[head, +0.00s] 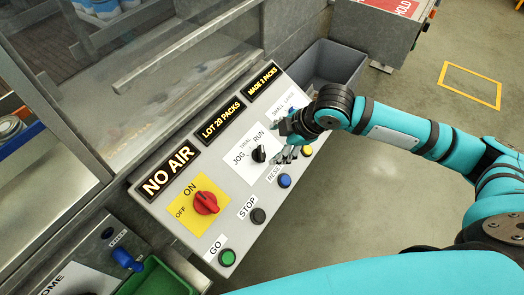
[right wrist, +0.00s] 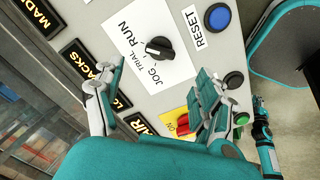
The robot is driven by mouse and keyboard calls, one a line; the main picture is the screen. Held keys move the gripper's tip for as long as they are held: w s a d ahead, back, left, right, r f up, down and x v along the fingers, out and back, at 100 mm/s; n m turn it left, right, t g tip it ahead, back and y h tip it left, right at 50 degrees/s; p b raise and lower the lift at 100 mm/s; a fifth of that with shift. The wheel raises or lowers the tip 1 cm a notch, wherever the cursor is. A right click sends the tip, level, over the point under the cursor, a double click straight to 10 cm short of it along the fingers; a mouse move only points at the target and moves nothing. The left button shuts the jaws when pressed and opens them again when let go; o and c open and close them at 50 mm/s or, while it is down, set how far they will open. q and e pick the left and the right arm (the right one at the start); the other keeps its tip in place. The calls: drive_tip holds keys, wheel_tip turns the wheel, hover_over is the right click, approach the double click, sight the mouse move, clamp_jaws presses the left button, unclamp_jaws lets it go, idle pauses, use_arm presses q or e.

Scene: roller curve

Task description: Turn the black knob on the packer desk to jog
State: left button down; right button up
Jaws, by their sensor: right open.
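The black knob (head: 259,154) sits on a white plate (head: 243,172) on the sloped packer desk (head: 222,242). JOG, TRIAL and RUN are printed around it, with JOG at its left in the head view. In the right wrist view the knob (right wrist: 159,49) lies beyond the fingertips, with its narrow end towards the side with the labels; its exact setting is hard to read. My right gripper (head: 281,145) is open and empty, just right of the knob. It also shows in the right wrist view (right wrist: 162,70), one finger on each side. My left gripper is out of view.
Near the knob are the blue RESET button (head: 284,180), black STOP button (head: 258,215), green GO button (head: 227,257) and red ON/OFF switch (head: 205,203). Lit signs, including NO AIR (head: 168,172), line the back edge. A grey bin (head: 330,65) stands beyond the desk.

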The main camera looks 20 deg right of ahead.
sight(262, 153)
drive_tip(key=x, duration=1)
drive_tip(key=shift+p, duration=0.35)
drive_tip(key=shift+r, duration=0.1)
drive_tip(key=c, duration=1.2)
